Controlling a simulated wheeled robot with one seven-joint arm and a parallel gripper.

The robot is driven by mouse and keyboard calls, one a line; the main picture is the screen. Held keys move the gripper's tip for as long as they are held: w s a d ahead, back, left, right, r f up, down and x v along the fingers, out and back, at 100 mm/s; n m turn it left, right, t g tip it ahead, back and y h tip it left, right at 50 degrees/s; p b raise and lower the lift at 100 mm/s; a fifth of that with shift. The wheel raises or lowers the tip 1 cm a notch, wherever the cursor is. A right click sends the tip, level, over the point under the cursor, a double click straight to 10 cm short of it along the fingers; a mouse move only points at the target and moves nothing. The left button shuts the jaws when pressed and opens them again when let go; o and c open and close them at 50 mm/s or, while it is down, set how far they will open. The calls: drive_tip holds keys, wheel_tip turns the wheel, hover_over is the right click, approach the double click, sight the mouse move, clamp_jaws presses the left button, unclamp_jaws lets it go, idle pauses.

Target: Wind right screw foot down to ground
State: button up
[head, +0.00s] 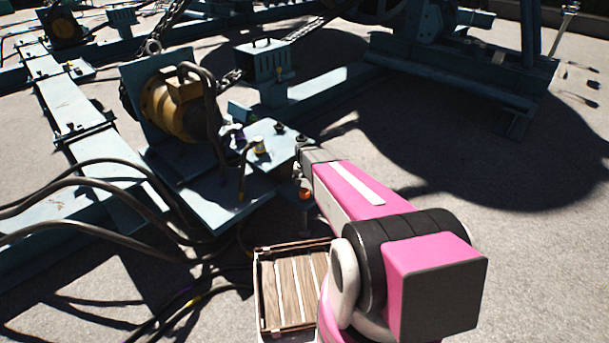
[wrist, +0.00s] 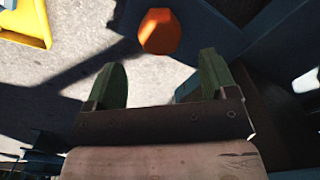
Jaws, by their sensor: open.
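An orange six-sided head (wrist: 160,31) shows at the top of the wrist view, which I take to be the top of the right screw foot. In the head view a small orange part (head: 305,194) sits at the frame's near corner, with a thin grey stem (head: 304,218) below it. My gripper (wrist: 162,78) is open, with two green fingers wide apart. The orange head lies beyond the fingertips, roughly centred between them in the picture, and nothing is between the fingers. In the head view my arm hides most of the gripper. The foot's lower end is unclear.
A blue steel frame (head: 225,205) carries a yellow-brown motor (head: 180,105). Black cables (head: 100,188) run along the left. A slatted wooden crate (head: 292,282) stands on the ground beside my arm. Open ground (head: 540,255) lies to the right.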

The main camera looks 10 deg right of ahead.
sight(305, 191)
drive_tip(key=shift+r, duration=1.95)
drive_tip(key=shift+s+r, duration=0.1)
drive_tip(key=shift+r, duration=0.15)
